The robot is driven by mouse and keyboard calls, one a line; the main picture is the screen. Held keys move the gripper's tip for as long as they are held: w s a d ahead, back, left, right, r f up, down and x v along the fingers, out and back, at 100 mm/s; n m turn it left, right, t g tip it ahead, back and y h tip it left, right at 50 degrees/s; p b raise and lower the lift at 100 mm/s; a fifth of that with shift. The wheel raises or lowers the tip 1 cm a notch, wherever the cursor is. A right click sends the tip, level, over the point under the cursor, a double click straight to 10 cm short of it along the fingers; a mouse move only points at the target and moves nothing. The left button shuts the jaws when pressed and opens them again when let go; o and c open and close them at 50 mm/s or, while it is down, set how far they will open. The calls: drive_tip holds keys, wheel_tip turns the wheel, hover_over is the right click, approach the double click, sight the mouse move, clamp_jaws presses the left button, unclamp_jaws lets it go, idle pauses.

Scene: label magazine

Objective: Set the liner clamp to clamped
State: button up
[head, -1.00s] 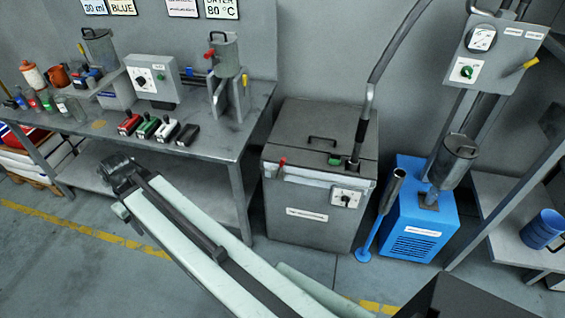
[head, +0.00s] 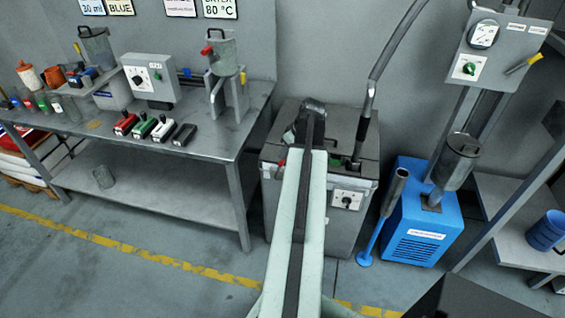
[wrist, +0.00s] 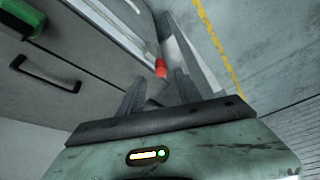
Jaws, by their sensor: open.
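A red-tipped lever (head: 281,164), which looks like the liner clamp, sits at the front left edge of the grey dryer-like box (head: 268,205). In the head view my arm passes just right of it, and its far end is above the box lid. In the wrist view the red tip (wrist: 160,68) shows beyond my gripper (wrist: 159,88), roughly between the two fingers and apart from them. My gripper is open and empty. I cannot read the lever's setting. My fingertips are hidden in the head view.
The box lid carries a black handle (wrist: 45,75) and a green part (wrist: 20,18). A grey hose (head: 372,90) rises at its right rear. A workbench (head: 215,130) stands left, a blue machine (head: 415,225) right. Open floor lies in front.

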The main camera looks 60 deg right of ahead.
sight(279, 168)
drive_tip(key=b+x, duration=0.6)
drive_tip(key=x, duration=0.1)
drive_tip(key=shift+w+f+b, duration=0.1)
drive_tip(key=shift+f+b, duration=0.3)
drive_tip(key=shift+r, duration=0.15)
clamp_jaws()
idle(0.8)
